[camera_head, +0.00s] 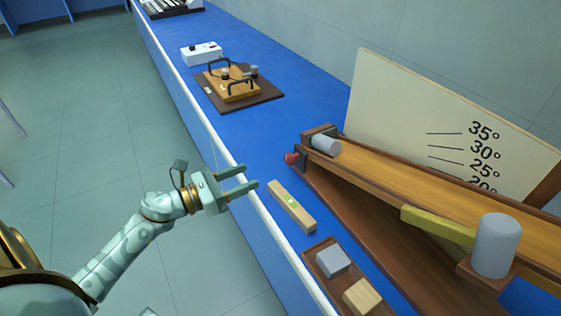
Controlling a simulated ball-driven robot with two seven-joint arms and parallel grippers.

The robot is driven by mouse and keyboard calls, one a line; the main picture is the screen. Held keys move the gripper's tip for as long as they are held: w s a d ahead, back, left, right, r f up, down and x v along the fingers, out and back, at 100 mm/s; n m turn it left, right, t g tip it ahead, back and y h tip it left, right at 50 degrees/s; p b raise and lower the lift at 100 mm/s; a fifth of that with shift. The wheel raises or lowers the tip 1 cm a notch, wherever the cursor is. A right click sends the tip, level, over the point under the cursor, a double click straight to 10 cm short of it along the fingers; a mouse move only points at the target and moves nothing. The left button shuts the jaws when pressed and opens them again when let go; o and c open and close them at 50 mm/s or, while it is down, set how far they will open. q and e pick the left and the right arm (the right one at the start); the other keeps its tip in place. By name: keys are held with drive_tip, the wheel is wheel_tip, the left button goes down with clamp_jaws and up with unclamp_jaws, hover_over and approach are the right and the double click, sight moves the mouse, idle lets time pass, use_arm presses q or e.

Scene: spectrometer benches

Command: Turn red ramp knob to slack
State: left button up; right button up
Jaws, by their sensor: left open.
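The red ramp knob (291,158) sits at the upper left end of the wooden ramp (390,176), beside a grey cylinder (326,145). My left gripper (247,178) is open and empty. Its fingers point right toward the knob and end short of it, apart from it, over the bench's front edge. My right gripper is not in view. The knob's setting cannot be read from here.
A wooden spirit level (291,206) lies near the bench edge, below the knob. A tray (352,272) with a grey and a wooden block is nearer. An angle board (440,125) stands behind the ramp. The blue bench (240,130) is clear left of the knob.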

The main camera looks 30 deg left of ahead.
sight(286, 160)
use_arm(q)
drive_tip(key=x, duration=1)
drive_tip(key=shift+w+d, duration=0.15)
drive_tip(key=shift+w, duration=0.25)
drive_tip(key=c, duration=1)
